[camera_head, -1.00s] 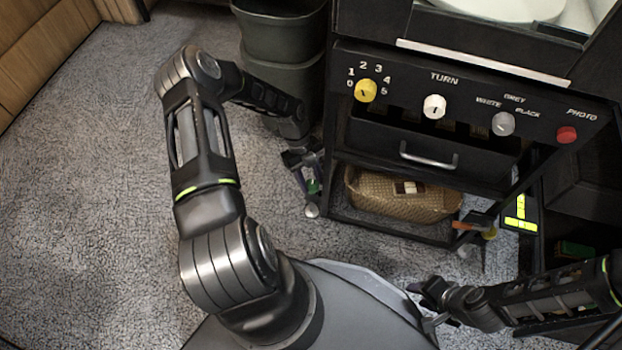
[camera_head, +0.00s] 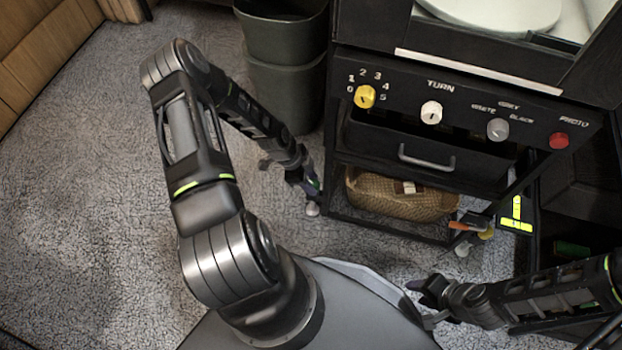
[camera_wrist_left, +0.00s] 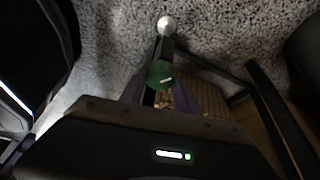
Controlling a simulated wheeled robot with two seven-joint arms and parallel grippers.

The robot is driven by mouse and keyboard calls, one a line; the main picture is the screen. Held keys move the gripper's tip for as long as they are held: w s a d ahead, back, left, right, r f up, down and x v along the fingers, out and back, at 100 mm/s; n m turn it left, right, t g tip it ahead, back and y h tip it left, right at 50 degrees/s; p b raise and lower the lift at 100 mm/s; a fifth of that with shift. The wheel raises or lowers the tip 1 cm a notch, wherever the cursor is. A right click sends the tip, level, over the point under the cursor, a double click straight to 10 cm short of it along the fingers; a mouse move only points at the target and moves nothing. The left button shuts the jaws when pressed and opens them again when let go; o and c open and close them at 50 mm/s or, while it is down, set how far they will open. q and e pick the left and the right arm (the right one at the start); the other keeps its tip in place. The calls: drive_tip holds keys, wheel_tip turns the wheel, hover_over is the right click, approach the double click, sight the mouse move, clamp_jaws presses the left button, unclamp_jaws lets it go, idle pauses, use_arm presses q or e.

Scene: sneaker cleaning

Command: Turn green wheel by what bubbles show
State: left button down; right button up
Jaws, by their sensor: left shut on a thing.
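The green wheel (camera_wrist_left: 160,74) is a small round disc, seen between my left gripper's fingers in the left wrist view. My left gripper (camera_wrist_left: 158,92) is shut on it; its tips also show in the head view (camera_head: 312,188), low beside the cabinet's front left leg. There the wheel is hidden. A pale round ball or foot (camera_wrist_left: 167,25) lies just beyond the wheel. A yellow two-bar indicator (camera_head: 516,224), possibly the bubble level, shows at the cabinet's right side; I cannot make out bubbles in it. My right gripper (camera_head: 430,290) is low right, apart from the cabinet, its jaws unclear.
The black cabinet (camera_head: 470,75) has yellow (camera_head: 364,97), white (camera_head: 431,112), grey (camera_head: 497,130) and red (camera_head: 558,140) knobs. A wicker basket (camera_head: 390,207) sits on its lower shelf. Grey bins (camera_head: 285,85) stand left of it. Carpet (camera_head: 90,200) on the left is clear.

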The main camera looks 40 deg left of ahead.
use_arm(q)
drive_tip(key=shift+n+t+y, duration=0.5)
drive_tip(key=shift+n+y, duration=0.1)
drive_tip(key=shift+n, duration=1.1)
drive_tip(key=c, duration=0.9)
unclamp_jaws()
drive_tip(key=p+v, duration=0.3)
drive_tip(key=v, duration=0.4)
drive_tip(key=shift+s+r, duration=0.2)
drive_tip(key=shift+r, duration=0.15)
drive_tip(key=shift+a, duration=0.1)
